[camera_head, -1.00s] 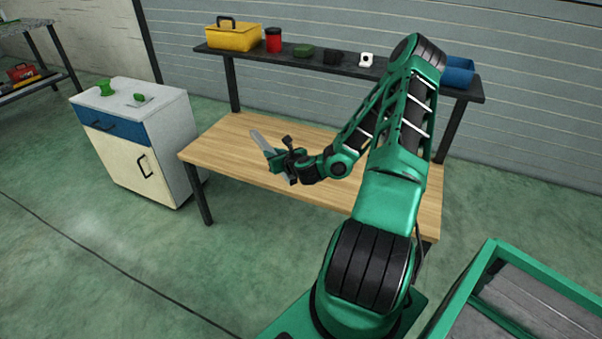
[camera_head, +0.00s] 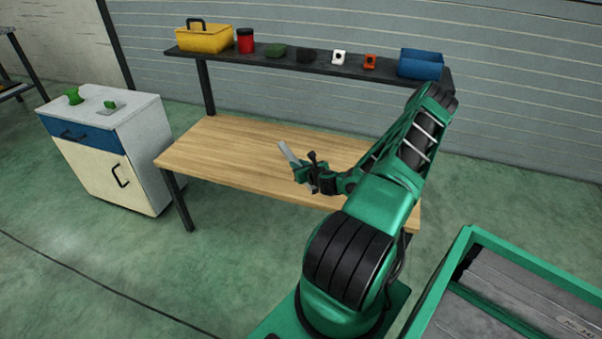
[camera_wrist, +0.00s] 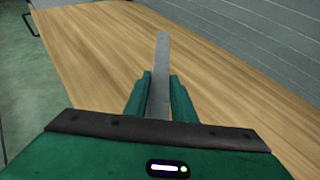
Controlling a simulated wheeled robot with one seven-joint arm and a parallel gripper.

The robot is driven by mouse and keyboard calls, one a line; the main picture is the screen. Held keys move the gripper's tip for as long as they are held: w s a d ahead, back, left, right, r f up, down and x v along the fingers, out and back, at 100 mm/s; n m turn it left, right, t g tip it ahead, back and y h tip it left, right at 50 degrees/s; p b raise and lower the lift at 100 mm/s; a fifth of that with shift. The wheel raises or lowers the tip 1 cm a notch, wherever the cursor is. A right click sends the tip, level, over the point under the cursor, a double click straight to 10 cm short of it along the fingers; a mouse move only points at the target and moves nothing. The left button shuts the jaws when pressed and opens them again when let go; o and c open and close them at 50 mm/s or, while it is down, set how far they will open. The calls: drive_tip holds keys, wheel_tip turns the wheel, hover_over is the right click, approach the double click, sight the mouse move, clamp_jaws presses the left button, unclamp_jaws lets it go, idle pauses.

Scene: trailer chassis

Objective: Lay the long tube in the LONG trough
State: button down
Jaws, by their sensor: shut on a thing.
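The grey long tube (camera_wrist: 162,62) sticks out ahead from between the two green fingers of my gripper (camera_wrist: 159,88) in the wrist view. My gripper is shut on it. In the head view the tube (camera_head: 288,154) shows as a thin grey piece, tilted, over the wooden bench, held by my gripper (camera_head: 304,174). The tube looks clear of the bench top, but its exact height is hard to tell. I cannot make out a trough for certain. A green-rimmed bin (camera_head: 440,290) at the lower right holds long grey pieces (camera_head: 520,295).
The wooden workbench (camera_head: 235,150) top is bare apart from my arm over it. Its raised shelf (camera_head: 300,63) carries a yellow toolbox (camera_head: 204,39), a red can (camera_head: 245,41), several small parts and a blue bin (camera_head: 420,64). A white cabinet (camera_head: 105,170) stands at left.

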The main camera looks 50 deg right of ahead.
drive_tip(key=shift+s+d+f, duration=0.2)
drive_tip(key=shift+d+f, duration=0.15)
drive_tip(key=shift+d, duration=0.15)
drive_tip(key=shift+f, duration=1.95)
drive_tip(key=shift+f, duration=0.1)
drive_tip(key=c, duration=1.5)
unclamp_jaws()
